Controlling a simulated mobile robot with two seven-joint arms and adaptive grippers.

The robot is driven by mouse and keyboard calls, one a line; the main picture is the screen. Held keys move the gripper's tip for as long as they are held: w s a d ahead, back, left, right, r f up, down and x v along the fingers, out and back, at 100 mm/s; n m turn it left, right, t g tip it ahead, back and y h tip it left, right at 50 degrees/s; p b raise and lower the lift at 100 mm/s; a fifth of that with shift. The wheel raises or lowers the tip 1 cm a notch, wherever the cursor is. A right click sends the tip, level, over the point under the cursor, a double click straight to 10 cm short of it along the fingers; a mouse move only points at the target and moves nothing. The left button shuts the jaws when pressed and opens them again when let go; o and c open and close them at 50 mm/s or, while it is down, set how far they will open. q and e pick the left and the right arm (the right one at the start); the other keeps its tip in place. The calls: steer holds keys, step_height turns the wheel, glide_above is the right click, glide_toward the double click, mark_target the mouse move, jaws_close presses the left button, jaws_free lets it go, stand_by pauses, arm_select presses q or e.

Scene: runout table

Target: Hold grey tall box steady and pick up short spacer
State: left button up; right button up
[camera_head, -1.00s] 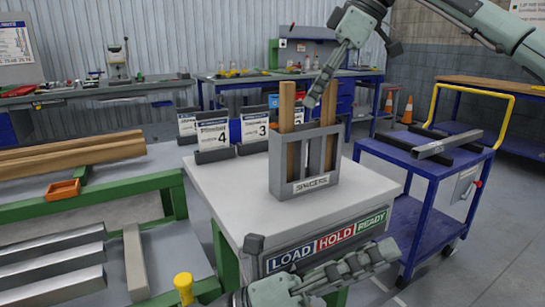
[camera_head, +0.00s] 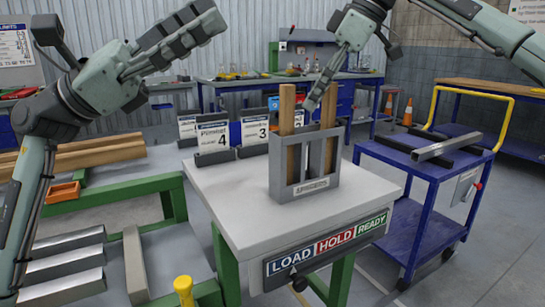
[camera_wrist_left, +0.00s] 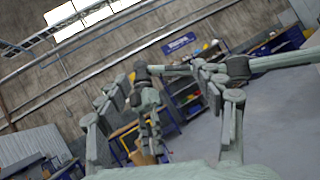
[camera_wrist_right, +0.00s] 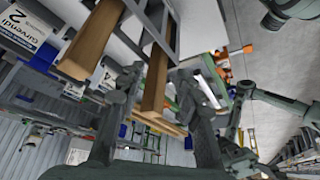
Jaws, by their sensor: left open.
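The grey tall box (camera_head: 277,172) stands upright on the white-topped table, with an open front and a label on its lower front. Two wooden spacers stand in it, a left one (camera_head: 287,108) and a right one (camera_head: 328,112); which is shorter is hard to tell. My right gripper (camera_head: 314,100) points down at the box top, close to the right spacer. In the right wrist view its fingers are apart, with a wooden spacer (camera_wrist_right: 156,82) showing between them. My left gripper (camera_head: 172,45) is open and empty, raised at the upper left, well away from the box.
Number cards 4 (camera_head: 213,137) and 3 (camera_head: 255,130) stand behind the box. A LOAD/HOLD/READY sign (camera_head: 325,243) is on the table's front edge. A blue cart (camera_head: 420,165) stands right. The white tabletop (camera_head: 235,195) is clear left and in front of the box.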

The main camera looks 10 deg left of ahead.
arm_select(q)
steer(key=w+d+f+n+t+y, duration=0.2)
steer(key=w+n+t+y, duration=0.1)
steer(key=w, duration=0.4)
steer(key=n+t+y, duration=0.2)
steer(key=n+y, duration=0.4)
glide_above(274, 157)
steer(key=a, duration=0.2)
step_height(274, 157, down, 10)
steer(key=f+y, duration=0.1)
steer(key=f, duration=0.3)
steer(key=d+f+g+y, duration=0.1)
steer(key=f, duration=0.3)
steer(key=d+f+g+y, duration=0.1)
steer(key=f, duration=0.3)
steer(key=shift+s+f, duration=0.1)
steer(key=shift+d+f, duration=0.2)
steer(key=shift+f, duration=0.05)
steer(key=x, duration=0.7)
steer(key=shift+f, duration=0.1)
steer(key=c, duration=1.4)
